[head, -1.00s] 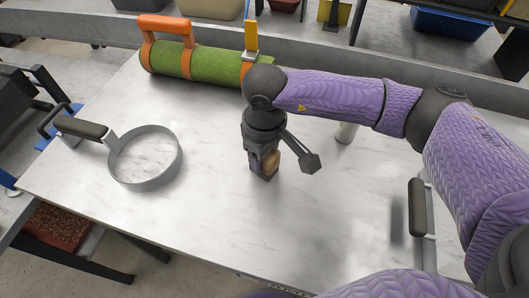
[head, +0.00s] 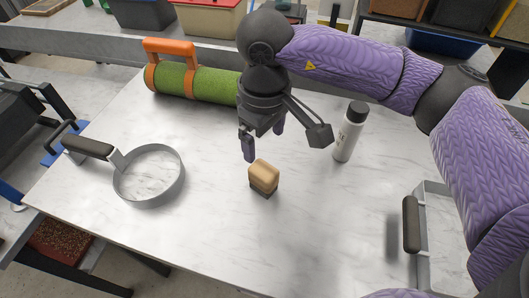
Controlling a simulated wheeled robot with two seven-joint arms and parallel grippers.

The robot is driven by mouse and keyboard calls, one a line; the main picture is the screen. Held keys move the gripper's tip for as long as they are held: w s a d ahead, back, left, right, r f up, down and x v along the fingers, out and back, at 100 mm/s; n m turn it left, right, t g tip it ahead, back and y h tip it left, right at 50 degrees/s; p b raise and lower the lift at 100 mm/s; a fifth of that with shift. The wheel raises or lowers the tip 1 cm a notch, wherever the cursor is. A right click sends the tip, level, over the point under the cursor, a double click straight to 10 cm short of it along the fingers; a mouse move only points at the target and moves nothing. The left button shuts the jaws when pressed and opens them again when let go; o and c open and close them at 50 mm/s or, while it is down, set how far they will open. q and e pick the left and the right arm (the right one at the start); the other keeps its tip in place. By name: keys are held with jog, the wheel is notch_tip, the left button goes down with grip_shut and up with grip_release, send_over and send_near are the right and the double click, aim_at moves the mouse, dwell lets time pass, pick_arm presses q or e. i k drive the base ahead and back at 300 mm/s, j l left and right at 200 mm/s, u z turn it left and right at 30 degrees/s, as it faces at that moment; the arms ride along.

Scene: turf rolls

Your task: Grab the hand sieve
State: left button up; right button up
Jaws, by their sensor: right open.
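The hand sieve (head: 172,191) lies on the left part of the white marble-look table. It has a round grey metal rim and a dark handle (head: 88,146) that points to the upper left. My right gripper (head: 264,141) is in the middle of the head view, pointing down with its two fingers apart. It is empty, above and just behind a small wooden block brush (head: 264,177) on the table, and well to the right of the sieve. My left gripper is not in view.
A green turf roll (head: 215,84) with an orange carrier (head: 168,47) lies at the back. A white bottle (head: 346,140) with a dark cap stands right of my gripper. A metal tray (head: 424,265) with a dark handle is at the right. The table between sieve and brush is clear.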

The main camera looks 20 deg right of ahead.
aim_at(150, 176)
jog(key=i+j, duration=0.15)
jog(key=j, duration=0.25)
jog(key=i+j, duration=0.1)
jog(key=j, duration=0.3)
jog(key=i+j, duration=0.15)
jog(key=j, duration=0.25)
jog(key=i+j, duration=0.1)
jog(key=j, duration=0.25)
